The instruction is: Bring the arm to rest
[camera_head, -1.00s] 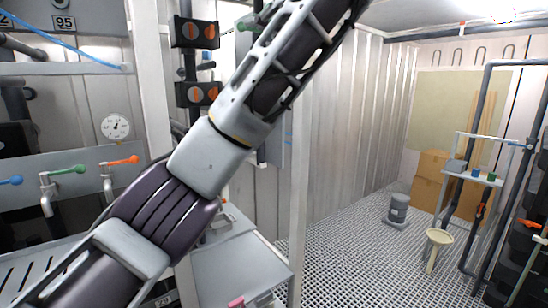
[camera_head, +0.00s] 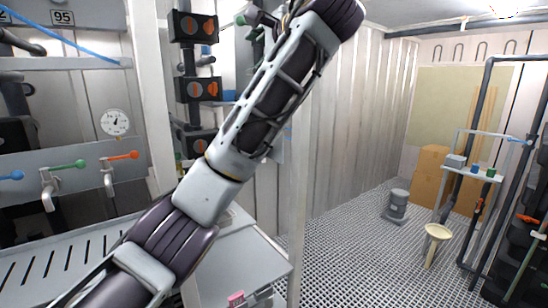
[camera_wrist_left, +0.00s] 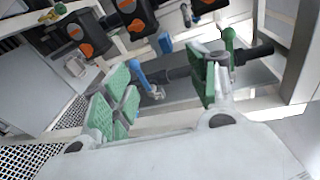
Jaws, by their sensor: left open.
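My left arm (camera_head: 207,192) crosses the head view from the lower left to the top, bent at a joint near the upper edge. In the left wrist view my left gripper (camera_wrist_left: 162,88) is open, its green-padded fingers spread wide apart. I see nothing held between the pads. Behind the fingers are a dark pipe and valves with a blue handle (camera_wrist_left: 140,76) and a green handle (camera_wrist_left: 228,40). I cannot tell how close they are to the fingertips. My right gripper is not in view.
Black boxes with orange knobs (camera_head: 196,90) stand behind my arm, beside a white post (camera_head: 298,190). A panel with a gauge (camera_head: 115,122) and coloured taps is at left. A grey bench (camera_head: 235,265) lies below. The grated floor (camera_head: 350,250) at right is largely open.

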